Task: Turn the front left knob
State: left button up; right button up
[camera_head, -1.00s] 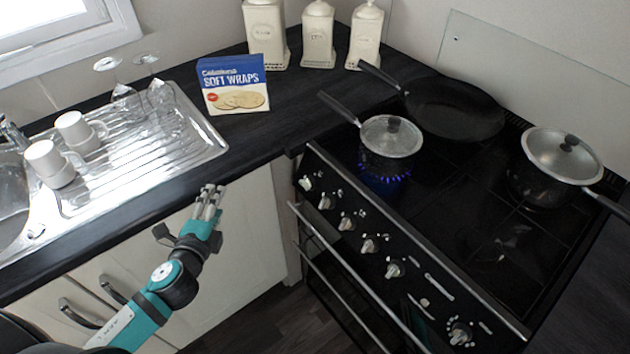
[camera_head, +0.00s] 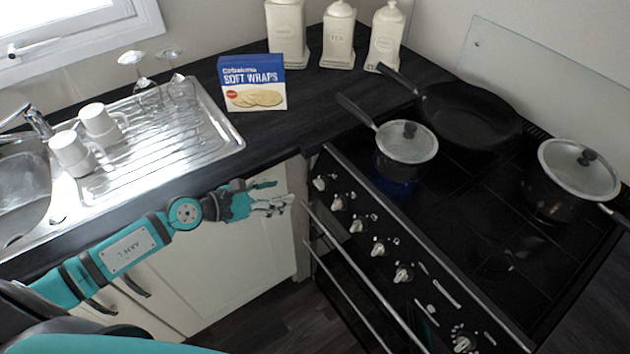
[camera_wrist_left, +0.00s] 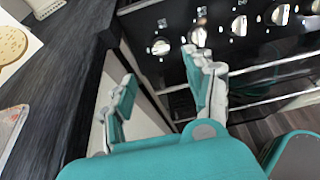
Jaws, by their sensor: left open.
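The stove's front panel carries a row of silver knobs; the leftmost knob (camera_head: 320,184) is at the panel's left end, with another knob (camera_head: 338,202) beside it. I cannot tell which of them is the front left knob. My left gripper (camera_head: 275,203) is open and empty, in front of the cabinet, left of the panel and apart from the knobs. In the left wrist view its spread fingers (camera_wrist_left: 167,78) point toward the panel, with the nearest knob (camera_wrist_left: 160,47) just beyond them. My right gripper is not in view.
A lidded saucepan (camera_head: 407,145) stands over a blue flame. A frying pan (camera_head: 470,112) and another lidded pan (camera_head: 575,172) are on the hob. Oven rails (camera_head: 345,270) run below the knobs. The counter edge (camera_head: 190,176) passes above my left arm.

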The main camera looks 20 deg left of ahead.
aim_at(317, 184)
pick_arm(q)
jog(key=x, duration=1.2)
grip_shut()
